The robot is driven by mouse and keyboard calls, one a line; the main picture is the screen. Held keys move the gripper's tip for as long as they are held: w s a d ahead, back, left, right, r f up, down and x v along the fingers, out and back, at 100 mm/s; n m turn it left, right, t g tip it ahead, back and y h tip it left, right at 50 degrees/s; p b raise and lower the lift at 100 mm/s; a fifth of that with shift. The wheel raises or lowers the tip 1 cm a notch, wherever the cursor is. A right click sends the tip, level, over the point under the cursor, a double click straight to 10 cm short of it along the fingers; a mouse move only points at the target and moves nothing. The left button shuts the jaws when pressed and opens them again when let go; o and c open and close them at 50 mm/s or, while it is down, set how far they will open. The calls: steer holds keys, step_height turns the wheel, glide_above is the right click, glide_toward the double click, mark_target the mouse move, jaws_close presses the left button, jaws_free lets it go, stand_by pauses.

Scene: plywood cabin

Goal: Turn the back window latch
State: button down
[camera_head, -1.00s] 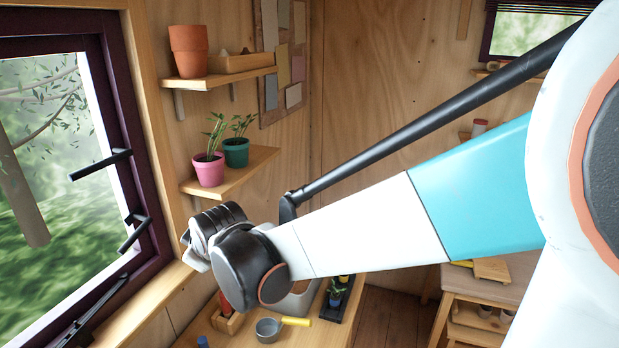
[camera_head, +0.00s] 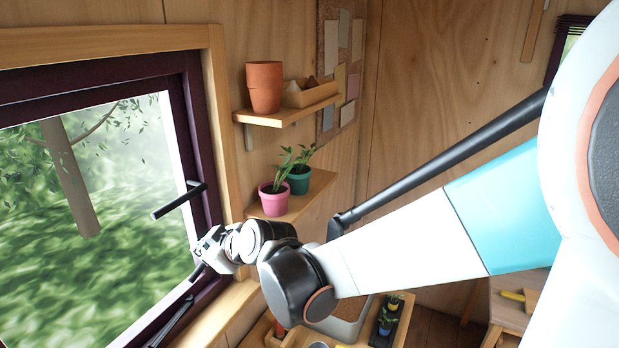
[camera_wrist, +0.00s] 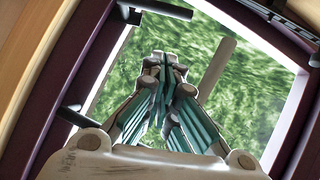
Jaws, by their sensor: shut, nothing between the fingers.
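The window (camera_head: 95,215) with a dark purple frame (camera_head: 190,110) fills the left of the head view. A black latch handle (camera_head: 180,201) sticks out from the frame's right side. A lower black handle (camera_head: 196,273) is mostly hidden behind my gripper (camera_head: 207,250). My gripper is at the frame's right side, below the upper handle, and points toward the window. In the wrist view my gripper (camera_wrist: 164,68) is shut and empty in front of the glass. Black handles show there at the top (camera_wrist: 155,10) and at the left (camera_wrist: 75,117), both apart from the fingers. I cannot tell whether the gripper touches the lower handle.
A black stay arm (camera_head: 175,322) lies along the window's lower edge. Right of the window, shelves hold a terracotta pot (camera_head: 264,88), a pink pot (camera_head: 273,201) and a teal pot (camera_head: 299,180). A wooden worktop with a seedling tray (camera_head: 392,322) lies below my arm.

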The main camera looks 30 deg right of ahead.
steer(key=w+a+f, duration=0.1)
steer(key=w+f, duration=0.5)
steer(key=f, duration=0.1)
steer(key=shift+a+f, duration=0.15)
steer(key=shift+a, duration=0.2)
steer(key=shift+w, duration=0.1)
